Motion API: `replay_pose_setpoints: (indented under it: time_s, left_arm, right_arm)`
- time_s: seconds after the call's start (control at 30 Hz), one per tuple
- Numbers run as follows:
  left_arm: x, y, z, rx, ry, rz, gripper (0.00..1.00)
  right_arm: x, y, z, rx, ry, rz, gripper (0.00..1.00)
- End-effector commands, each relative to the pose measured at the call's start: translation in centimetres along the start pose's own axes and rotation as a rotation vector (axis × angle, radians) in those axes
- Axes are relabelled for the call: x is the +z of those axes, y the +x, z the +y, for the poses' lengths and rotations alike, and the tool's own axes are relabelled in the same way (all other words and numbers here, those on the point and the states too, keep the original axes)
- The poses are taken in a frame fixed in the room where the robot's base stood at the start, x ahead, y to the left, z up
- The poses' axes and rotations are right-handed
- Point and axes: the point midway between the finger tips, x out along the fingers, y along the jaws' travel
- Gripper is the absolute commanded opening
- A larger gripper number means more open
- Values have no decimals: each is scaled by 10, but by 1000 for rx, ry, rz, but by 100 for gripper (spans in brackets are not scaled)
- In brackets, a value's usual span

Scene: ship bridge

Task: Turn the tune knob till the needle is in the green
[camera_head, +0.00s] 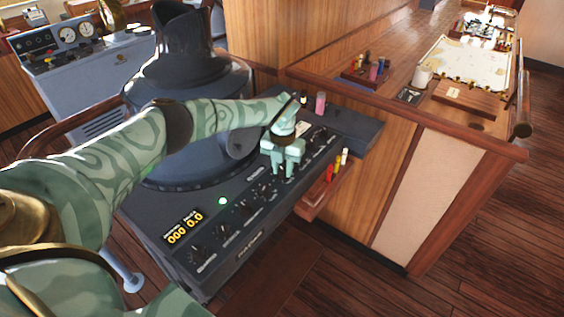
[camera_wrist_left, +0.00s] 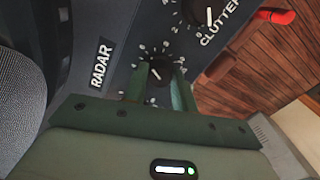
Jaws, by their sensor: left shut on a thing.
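My left gripper (camera_head: 284,172) is over the dark console (camera_head: 252,236), fingers pointing down at its row of knobs. In the left wrist view, the fingers (camera_wrist_left: 160,84) are shut on a small black knob (camera_wrist_left: 157,67) with a white pointer line and a numbered dial around it. The knob's own name is not readable, so I cannot confirm that it is the tune knob. No needle or green band shows clearly near it. My right gripper is not in view.
A knob (camera_wrist_left: 208,14) marked CLUTTER sits beside the held one. A green light (camera_head: 222,201) and yellow digits (camera_head: 185,225) show on the console. A pink cup (camera_head: 320,103) stands behind the gripper; a shelf with coloured items (camera_head: 337,165) is to its right.

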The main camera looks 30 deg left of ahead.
Motion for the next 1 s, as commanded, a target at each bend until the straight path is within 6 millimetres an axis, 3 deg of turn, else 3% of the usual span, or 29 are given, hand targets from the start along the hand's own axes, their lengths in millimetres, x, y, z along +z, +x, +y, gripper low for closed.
replay_pose_setpoints:
  time_s: [0.5, 1.0]
  left_arm:
    - [1, -3, 0, -1, -393, -3, 4]
    - [2, -2, 0, -1, -503, -5, 4]
  right_arm:
    - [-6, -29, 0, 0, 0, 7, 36]
    - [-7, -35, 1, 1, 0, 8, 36]
